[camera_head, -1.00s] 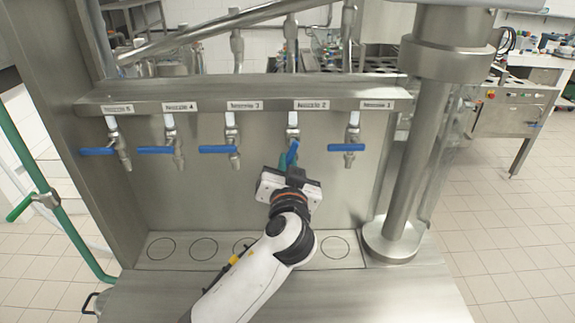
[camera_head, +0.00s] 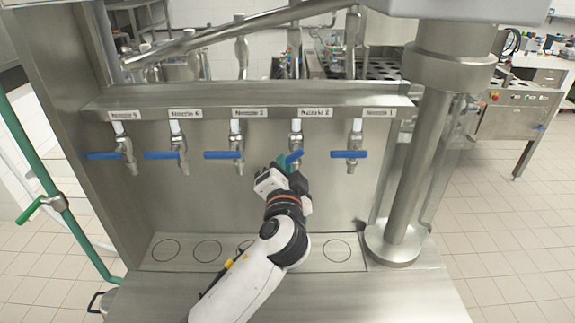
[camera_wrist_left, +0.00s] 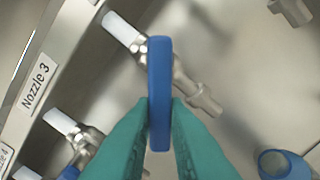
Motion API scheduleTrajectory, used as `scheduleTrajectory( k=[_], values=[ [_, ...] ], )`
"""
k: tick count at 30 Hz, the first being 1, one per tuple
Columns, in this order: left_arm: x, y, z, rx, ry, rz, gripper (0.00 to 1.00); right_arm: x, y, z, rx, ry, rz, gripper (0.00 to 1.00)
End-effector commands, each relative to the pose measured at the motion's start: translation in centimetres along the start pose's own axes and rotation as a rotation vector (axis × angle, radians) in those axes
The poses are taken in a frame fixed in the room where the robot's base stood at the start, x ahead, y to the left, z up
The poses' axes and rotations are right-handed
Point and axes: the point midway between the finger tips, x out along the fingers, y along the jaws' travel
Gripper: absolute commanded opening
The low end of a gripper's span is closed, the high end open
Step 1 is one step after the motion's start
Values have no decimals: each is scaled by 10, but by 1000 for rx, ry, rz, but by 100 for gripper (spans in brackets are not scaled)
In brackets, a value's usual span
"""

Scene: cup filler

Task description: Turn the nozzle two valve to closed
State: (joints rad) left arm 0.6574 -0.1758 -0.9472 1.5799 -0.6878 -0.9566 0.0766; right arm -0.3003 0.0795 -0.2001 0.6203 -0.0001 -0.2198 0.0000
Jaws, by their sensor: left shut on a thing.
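The nozzle two valve is a metal tap under the "Nozzle 2" label (camera_head: 315,112), with a blue handle (camera_head: 295,156). The handle stands at a slant, one end toward me and to the left. My left gripper (camera_head: 284,163) has its teal fingers at this handle. In the left wrist view the blue handle (camera_wrist_left: 160,80) stands upright between the two teal fingers (camera_wrist_left: 159,125), which are shut on it. The metal tap body (camera_wrist_left: 198,98) shows behind it. The right gripper is not in view.
Other taps hang in the row, with blue handles lying crosswise: nozzle 1 (camera_head: 349,154) to the right, nozzle 3 (camera_head: 223,155) to the left. A thick steel column (camera_head: 408,165) stands at the right. A blue-rimmed round thing (camera_wrist_left: 285,165) shows in the wrist view.

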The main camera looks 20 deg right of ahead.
Motion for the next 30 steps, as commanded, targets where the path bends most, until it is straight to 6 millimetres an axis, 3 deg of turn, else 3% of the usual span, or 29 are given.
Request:
scheduleTrajectory(
  k=[15,30],
  values=[
    [0,16,4,469,1,-1,0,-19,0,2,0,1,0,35],
    [0,22,7,697,3,-1,0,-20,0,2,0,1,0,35]
  ],
)
